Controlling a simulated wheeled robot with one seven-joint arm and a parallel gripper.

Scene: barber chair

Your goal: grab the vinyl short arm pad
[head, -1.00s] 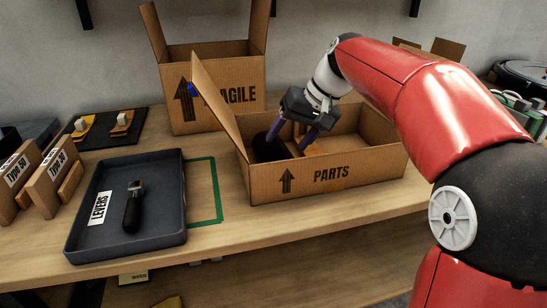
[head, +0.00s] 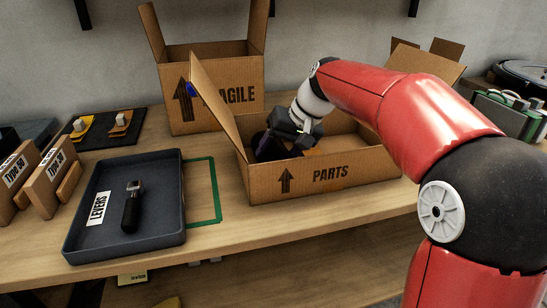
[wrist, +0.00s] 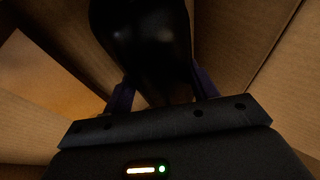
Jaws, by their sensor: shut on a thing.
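The vinyl short arm pad (wrist: 145,45) is black, glossy and rounded; in the wrist view it fills the space between the two purple fingers. My gripper (head: 272,148) is down inside the cardboard box marked PARTS (head: 325,176), toward its left end. It is shut on the pad. In the head view the front wall of the box and the gripper body hide most of the pad, so I cannot tell whether it touches the box floor.
The left flap (head: 218,108) of the PARTS box stands up beside my gripper. A FRAGILE box (head: 190,115) stands behind. A dark tray (head: 160,175) with a lever (head: 131,205) lies left of a green tape outline (head: 217,190). Green cases (head: 500,115) stand at right.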

